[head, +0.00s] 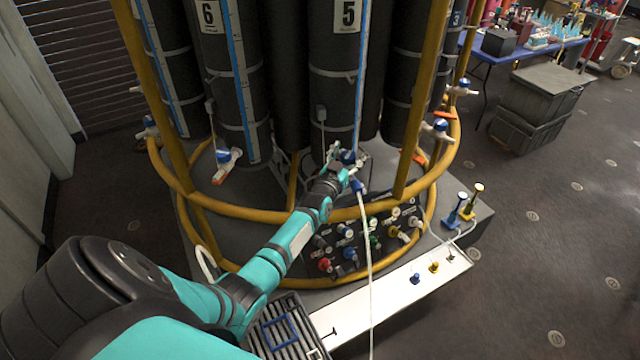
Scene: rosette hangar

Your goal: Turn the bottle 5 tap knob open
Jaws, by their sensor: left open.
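Bottle 5 (337,85) is a tall black cylinder with a white label reading 5, in the middle of the rack in the head view. Its tap knob (348,156) is blue and sits low at the front of the bottle. My left gripper (343,160) is open and right at the knob, with its fingers around or beside it; I cannot tell whether they touch. The gripper partly hides the tap body. A white hose hangs from a blue fitting (357,186) just below. My right gripper does not show.
Yellow rails (270,213) ring the rack between my arm and the bottles. Bottle 6 (222,80) stands to the left with its own tap (224,158). Below is a panel of coloured connectors (347,255) and a white shelf (400,300). Dark crates (540,100) stand at right on open floor.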

